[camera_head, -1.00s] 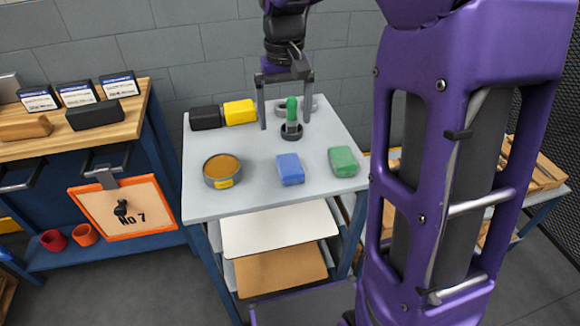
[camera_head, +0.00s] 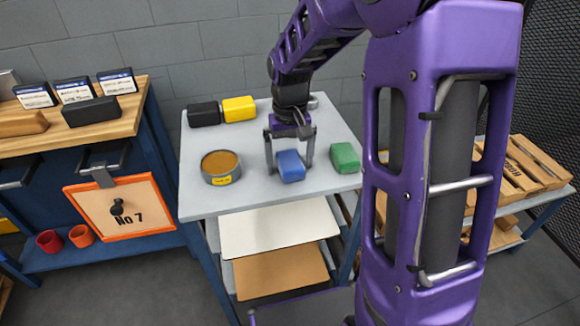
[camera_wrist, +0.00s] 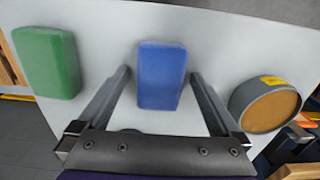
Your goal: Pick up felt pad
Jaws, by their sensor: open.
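Several rounded, pad-like blocks lie on the grey table; which one is the felt pad I cannot tell from labels. The blue block (camera_head: 291,166) lies near the table's front edge, and it also shows in the wrist view (camera_wrist: 161,73). My gripper (camera_head: 289,169) is open, with one finger on each side of the blue block. In the wrist view the fingertips (camera_wrist: 160,76) flank it with gaps on both sides. The green block (camera_head: 345,158) lies to its right. A black block (camera_head: 203,115) and a yellow block (camera_head: 239,109) lie at the back left.
A round tin with brown contents (camera_head: 221,167) stands left of the blue block on the grey table (camera_head: 205,204). Shelves with a white sheet (camera_head: 270,233) and a brown sheet (camera_head: 280,270) are below. A wooden-topped bench (camera_head: 130,118) stands at left. Table space between tin and gripper is clear.

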